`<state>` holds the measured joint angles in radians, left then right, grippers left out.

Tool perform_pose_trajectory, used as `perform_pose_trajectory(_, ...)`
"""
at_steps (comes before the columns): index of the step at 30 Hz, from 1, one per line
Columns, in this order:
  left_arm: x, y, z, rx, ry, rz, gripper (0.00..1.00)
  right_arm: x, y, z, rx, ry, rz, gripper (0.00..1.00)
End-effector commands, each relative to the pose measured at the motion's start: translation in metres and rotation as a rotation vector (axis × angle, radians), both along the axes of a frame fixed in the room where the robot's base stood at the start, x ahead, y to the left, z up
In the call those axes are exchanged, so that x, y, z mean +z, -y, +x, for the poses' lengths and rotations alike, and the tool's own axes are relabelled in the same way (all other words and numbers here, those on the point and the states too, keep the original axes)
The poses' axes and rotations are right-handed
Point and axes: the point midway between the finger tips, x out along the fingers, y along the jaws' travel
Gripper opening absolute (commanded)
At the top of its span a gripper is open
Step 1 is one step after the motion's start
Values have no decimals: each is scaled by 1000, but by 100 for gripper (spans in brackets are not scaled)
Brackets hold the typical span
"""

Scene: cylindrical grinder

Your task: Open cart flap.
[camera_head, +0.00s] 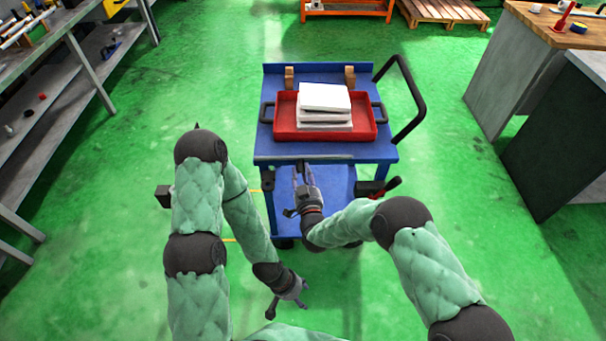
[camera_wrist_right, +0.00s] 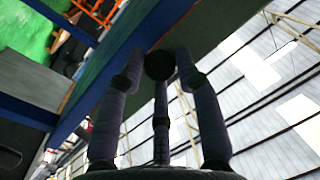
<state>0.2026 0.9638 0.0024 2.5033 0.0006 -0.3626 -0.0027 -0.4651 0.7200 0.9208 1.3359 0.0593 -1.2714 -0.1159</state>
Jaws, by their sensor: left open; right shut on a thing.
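The blue cart (camera_head: 268,100) stands ahead in the head view, with a grey strip (camera_head: 335,158) along its near top edge. A blue panel (camera_head: 335,187) shows below that edge; I cannot tell whether it is the flap or a lower shelf. My right gripper (camera_head: 302,168) is at the near edge, left of its middle, shut on a part of the cart that its fingers hide. In the right wrist view the fingers (camera_wrist_right: 158,70) point up at the underside of a blue-edged panel (camera_wrist_right: 108,68). My left gripper (camera_head: 287,306) is open and empty, low in front of the cart.
A red tray (camera_head: 285,130) with white blocks (camera_head: 324,98) sits on the cart top. A black push handle (camera_head: 412,92) is at its right. Grey shelves (camera_head: 85,85) stand left, a wooden-topped bench (camera_head: 520,65) right. Green floor is clear on both sides.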

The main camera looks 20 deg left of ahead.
Motion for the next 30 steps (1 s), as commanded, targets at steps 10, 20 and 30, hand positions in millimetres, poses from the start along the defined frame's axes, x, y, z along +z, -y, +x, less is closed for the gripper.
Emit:
perform_pose_trajectory(10, -10, 0, 0, 0, 0, 0, 59, -3, -5, -2, 12, 30, 6, 1)
perform_pose_trajectory(20, -43, 0, 0, 0, 0, 0, 59, -16, -5, -2, 13, 153, 41, 1)
perform_pose_trajectory(30, -54, 0, 0, 0, 0, 0, 59, -28, -6, 2, 11, 374, 106, 1)
